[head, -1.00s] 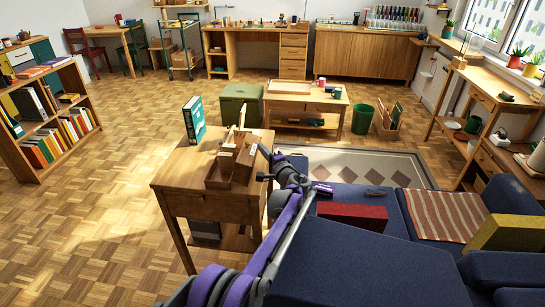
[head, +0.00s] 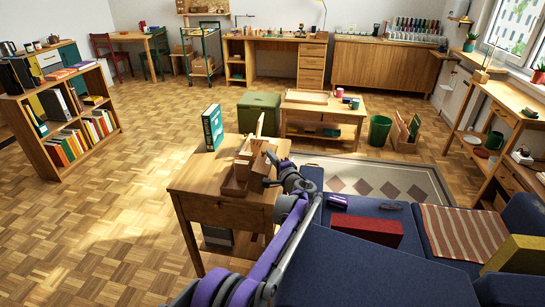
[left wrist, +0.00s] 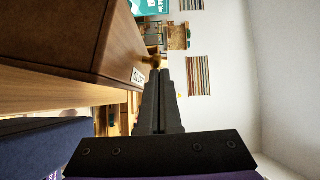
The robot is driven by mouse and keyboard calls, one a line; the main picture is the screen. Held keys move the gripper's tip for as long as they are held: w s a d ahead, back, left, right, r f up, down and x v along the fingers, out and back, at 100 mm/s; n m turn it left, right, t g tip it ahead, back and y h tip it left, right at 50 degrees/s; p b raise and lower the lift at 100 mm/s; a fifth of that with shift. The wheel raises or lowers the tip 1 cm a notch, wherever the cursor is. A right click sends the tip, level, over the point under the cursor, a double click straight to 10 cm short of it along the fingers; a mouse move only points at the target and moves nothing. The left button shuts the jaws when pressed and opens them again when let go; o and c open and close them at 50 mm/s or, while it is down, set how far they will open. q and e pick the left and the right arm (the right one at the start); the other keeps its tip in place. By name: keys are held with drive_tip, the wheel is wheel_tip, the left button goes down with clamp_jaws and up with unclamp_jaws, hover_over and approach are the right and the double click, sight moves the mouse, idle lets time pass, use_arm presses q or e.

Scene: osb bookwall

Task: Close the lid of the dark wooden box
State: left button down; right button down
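The dark wooden box (head: 236,187) stands on the small wooden side table (head: 222,212) in the head view. Lighter wooden parts rise at its back and right; I cannot tell which is the lid. My left gripper (head: 271,159) is at the right side of the box. In the left wrist view its dark fingers (left wrist: 164,88) lie together, with nothing visible between them. The brown box side (left wrist: 85,35) with a white label (left wrist: 138,76) is close on the left there. Whether the fingers touch the box is unclear. My right gripper is out of view.
A teal book (head: 212,128) stands upright at the back of the side table. A blue sofa (head: 370,270) with a red book-like block (head: 367,229) is at the right, under my left arm. A green storage cube (head: 259,112) is behind. The floor at left is open.

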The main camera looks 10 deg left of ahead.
use_arm(q)
drive_tip(key=shift+a+r, duration=0.1)
drive_tip(key=shift+a+r+n+g+h+p, duration=0.35)
drive_tip(key=shift+a+r+n+p, duration=0.3)
drive_tip(key=shift+a+p, duration=0.3)
drive_tip(key=a+f+n+g+h+p, duration=0.1)
drive_tip(key=a+n+g+h+p, duration=0.35)
drive_tip(key=a, duration=1.05)
drive_tip(key=shift+a+f+n+t+h, duration=0.25)
drive_tip(key=shift+a+f+n+h, duration=0.45)
drive_tip(key=shift+f, duration=0.45)
drive_tip(key=shift+a+f+n+t+h, duration=0.3)
drive_tip(key=shift+a+f+n+h, duration=0.35)
drive_tip(key=shift+f, duration=0.45)
drive_tip(key=shift+a+f+n+t+h, duration=0.25)
drive_tip(key=shift+a+f+n+h, duration=0.45)
drive_tip(key=shift+f, duration=0.45)
drive_tip(key=shift+s+a, duration=0.1)
drive_tip(key=shift+r, duration=0.1)
